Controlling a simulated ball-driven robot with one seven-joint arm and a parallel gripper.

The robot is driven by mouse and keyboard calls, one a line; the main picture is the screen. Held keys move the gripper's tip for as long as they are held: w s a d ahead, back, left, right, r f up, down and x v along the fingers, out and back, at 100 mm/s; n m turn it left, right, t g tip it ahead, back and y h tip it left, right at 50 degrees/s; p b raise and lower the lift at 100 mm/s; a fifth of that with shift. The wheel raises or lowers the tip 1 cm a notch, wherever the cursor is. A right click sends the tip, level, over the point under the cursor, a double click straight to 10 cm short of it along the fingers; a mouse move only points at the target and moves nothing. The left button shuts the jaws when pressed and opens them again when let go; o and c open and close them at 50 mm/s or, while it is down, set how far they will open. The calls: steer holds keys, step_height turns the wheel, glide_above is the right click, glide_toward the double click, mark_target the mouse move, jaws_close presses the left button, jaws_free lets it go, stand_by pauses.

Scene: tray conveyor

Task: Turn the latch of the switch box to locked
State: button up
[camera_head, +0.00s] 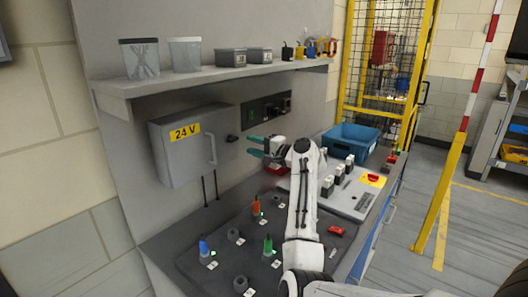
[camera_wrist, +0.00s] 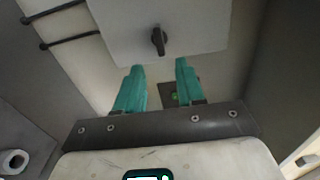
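The grey switch box (camera_head: 178,158) hangs on the wall with a yellow "24 V" label and a pale handle. In the wrist view a grey box face (camera_wrist: 125,30) carries a small black latch (camera_wrist: 158,41), its grip close to upright in that picture. In the wrist view my gripper (camera_wrist: 160,66) is open and empty. The fingertips lie below the latch in the picture, apart from it.
A small dark wall unit with a green spot (camera_wrist: 173,96) shows between and beside the fingers. A black control panel (camera_head: 266,108) is on the wall above the gripper. A shelf (camera_head: 215,78) overhangs the box. The dark board (camera_head: 215,270) below holds several coloured connectors.

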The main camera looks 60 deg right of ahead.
steer(key=shift+b+v, duration=0.3)
steer(key=shift+v, duration=1.9)
steer(key=shift+f, duration=0.1)
